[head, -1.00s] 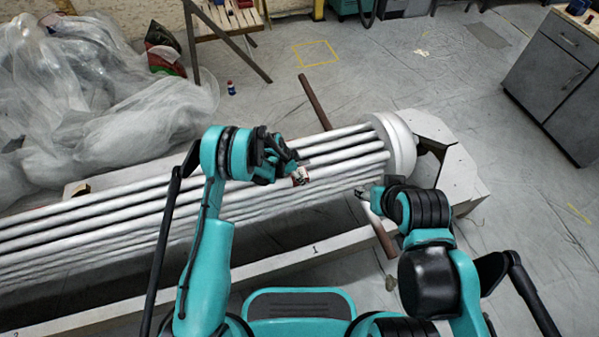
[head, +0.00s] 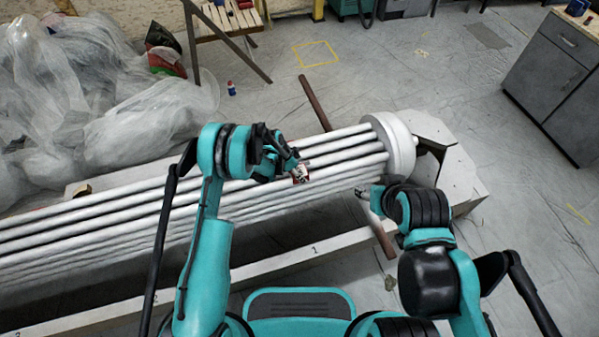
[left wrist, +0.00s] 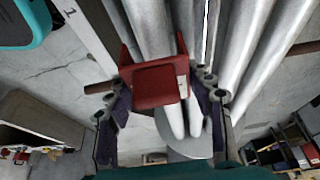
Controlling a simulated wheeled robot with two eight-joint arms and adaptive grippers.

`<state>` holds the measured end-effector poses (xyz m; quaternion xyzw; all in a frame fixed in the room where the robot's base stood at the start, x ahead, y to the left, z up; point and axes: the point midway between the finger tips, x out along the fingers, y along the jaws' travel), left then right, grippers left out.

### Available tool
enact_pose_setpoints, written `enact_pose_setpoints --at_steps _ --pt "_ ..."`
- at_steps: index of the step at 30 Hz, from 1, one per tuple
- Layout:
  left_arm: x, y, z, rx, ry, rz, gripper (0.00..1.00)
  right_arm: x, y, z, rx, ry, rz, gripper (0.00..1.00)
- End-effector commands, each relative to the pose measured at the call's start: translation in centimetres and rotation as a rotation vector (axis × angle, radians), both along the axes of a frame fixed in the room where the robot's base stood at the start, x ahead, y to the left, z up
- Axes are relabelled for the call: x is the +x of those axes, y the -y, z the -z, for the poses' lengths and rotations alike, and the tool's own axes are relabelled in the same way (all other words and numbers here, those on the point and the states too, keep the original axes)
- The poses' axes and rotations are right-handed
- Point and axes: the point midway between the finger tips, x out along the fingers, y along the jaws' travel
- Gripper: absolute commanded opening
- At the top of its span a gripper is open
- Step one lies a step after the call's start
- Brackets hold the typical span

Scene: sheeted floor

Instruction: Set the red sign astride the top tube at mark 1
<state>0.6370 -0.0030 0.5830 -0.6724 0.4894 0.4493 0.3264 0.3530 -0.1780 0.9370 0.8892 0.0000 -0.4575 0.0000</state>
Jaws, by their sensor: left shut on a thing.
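The small red sign (head: 301,175), with a pale printed face, is at my left gripper (head: 293,166) above the bundle of white tubes (head: 120,213). In the left wrist view, the red sign (left wrist: 158,86) is a bent red piece with an open underside, between the fingers of my left gripper (left wrist: 162,98), which is shut on it. Tubes run behind it; whether it touches them I cannot tell. Mark 1 (head: 314,248) is on the pale front beam. My right gripper (head: 362,193) is beside the tubes' right end, with its fingers too small to judge.
A round white end plate (head: 397,145) caps the tubes at the right. A brown bar (head: 313,101) passes under them. Crumpled plastic sheeting (head: 100,85) lies at the left, and a grey cabinet (head: 555,75) stands at the right. The floor behind the tubes is mostly clear.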

Motion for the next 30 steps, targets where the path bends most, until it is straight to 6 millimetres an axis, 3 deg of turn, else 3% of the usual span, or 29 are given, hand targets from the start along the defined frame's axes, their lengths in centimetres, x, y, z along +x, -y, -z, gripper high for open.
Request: enact_pose_setpoints --at_steps 30 --pt "0.0 0.0 0.03 0.0 0.0 0.0 0.21 0.0 0.0 0.62 0.0 0.0 0.0 0.53"
